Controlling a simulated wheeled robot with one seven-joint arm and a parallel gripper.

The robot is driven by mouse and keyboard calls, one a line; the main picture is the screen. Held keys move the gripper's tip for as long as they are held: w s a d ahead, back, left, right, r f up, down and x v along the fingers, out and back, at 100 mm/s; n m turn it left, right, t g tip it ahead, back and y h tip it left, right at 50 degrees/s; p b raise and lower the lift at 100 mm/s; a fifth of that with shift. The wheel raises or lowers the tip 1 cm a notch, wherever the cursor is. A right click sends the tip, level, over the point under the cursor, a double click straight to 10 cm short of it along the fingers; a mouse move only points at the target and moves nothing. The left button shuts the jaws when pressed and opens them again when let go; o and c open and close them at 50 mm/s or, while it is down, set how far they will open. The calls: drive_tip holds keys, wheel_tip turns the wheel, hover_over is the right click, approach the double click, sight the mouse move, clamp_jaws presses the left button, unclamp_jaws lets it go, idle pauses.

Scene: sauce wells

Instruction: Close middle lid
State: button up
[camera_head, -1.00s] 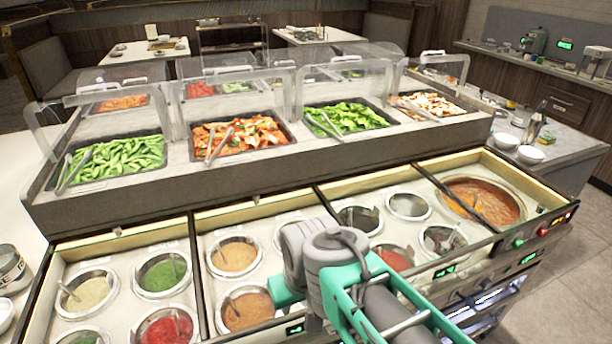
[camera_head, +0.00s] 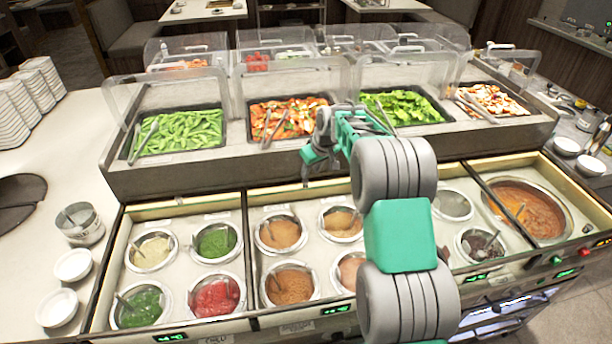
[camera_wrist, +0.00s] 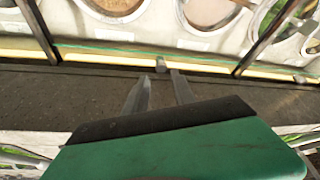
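The counter's middle section (camera_head: 315,222) stands open, with several sauce wells uncovered; my arm hides its right part. No lid panel can be made out over it. Its pale back edge (camera_wrist: 110,57) crosses the wrist view, with wells at the top of that picture. My gripper (camera_head: 306,178) points down at this back edge. In the wrist view my gripper (camera_wrist: 160,75) has its two grey fingers apart over the dark ledge. A small grey knob (camera_wrist: 161,65) shows close to the fingertips; I cannot tell whether they touch it. Nothing is seen held.
A raised salad bar with clear guards (camera_head: 290,82) and food trays stands just behind. The left section (camera_head: 180,262) is open with several wells. A large soup pot (camera_head: 530,208) is at the right. Plate stacks and white bowls (camera_head: 72,265) sit on the left counter.

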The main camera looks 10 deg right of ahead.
sight(306, 181)
drive_tip(key=p+x, duration=0.1)
drive_tip(key=x, duration=0.5)
drive_tip(key=shift+w+a+f+p, duration=0.1)
drive_tip(key=shift+w+f+p, duration=0.05)
drive_tip(key=shift+f+p, duration=0.25)
clamp_jaws()
idle(0.9)
